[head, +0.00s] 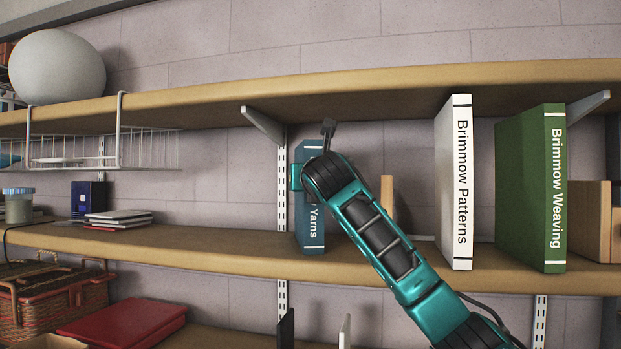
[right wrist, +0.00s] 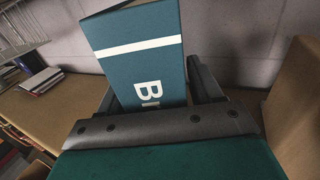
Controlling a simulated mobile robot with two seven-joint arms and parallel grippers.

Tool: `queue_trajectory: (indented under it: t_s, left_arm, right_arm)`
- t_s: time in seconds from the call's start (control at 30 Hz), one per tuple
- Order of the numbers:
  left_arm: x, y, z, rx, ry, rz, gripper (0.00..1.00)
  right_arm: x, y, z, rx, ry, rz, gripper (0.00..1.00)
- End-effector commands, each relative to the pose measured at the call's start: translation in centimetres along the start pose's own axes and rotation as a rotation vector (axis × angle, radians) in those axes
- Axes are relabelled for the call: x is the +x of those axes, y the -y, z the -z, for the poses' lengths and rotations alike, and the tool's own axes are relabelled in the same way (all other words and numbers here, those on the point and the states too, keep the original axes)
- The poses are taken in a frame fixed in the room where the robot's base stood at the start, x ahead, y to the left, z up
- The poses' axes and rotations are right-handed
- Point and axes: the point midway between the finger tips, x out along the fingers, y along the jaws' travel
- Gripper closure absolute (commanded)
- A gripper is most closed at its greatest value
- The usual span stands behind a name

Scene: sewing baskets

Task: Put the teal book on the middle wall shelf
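The teal book (head: 312,235), with "Yarns" on its spine, stands upright at the front of the middle wall shelf (head: 215,241), left of the white book. My right gripper (head: 318,150) is in front of it and hides much of its spine.
A white book (head: 454,185) and a green book (head: 530,190) stand to the right on the same shelf. A bracket (head: 262,125) hangs from the upper shelf (head: 370,88) near the teal book. Small books (head: 118,218) lie at left, with free shelf between.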

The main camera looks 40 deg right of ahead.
Motion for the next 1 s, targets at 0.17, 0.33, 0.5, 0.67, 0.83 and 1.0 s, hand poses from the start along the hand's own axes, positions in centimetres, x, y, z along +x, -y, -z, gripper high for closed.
queue_trajectory:
  t_s: [0.17,0.33,0.5,0.67,0.83,1.0]
  left_arm:
    - [-0.1,-0.1,-0.2,-0.001,0.005,-0.001,0.57]
    - [-0.1,-0.1,-0.3,-0.001,0.007,-0.001,0.57]
    - [0.1,-0.1,-0.7,-0.001,0.007,-0.001,0.57]
    - [0.3,-0.1,-1.1,-0.001,0.007,-0.001,0.57]
    - [0.6,-0.1,-1.4,-0.001,0.007,-0.001,0.57]
    - [0.7,-0.1,-1.6,-0.001,0.007,-0.001,0.57]
  right_arm:
    - [0.0,0.0,0.0,0.000,0.000,0.000,0.27]
    - [-0.1,0.0,-0.1,0.000,0.001,0.000,0.27]
    - [-1.6,0.0,-0.1,-0.001,0.003,-0.001,0.27]
    - [-4.5,0.0,0.0,-0.002,0.005,-0.001,0.27]
    - [-7.9,0.0,-0.1,-0.001,0.004,-0.002,0.27]
    - [-10.6,0.0,-0.1,0.000,0.004,-0.001,0.27]
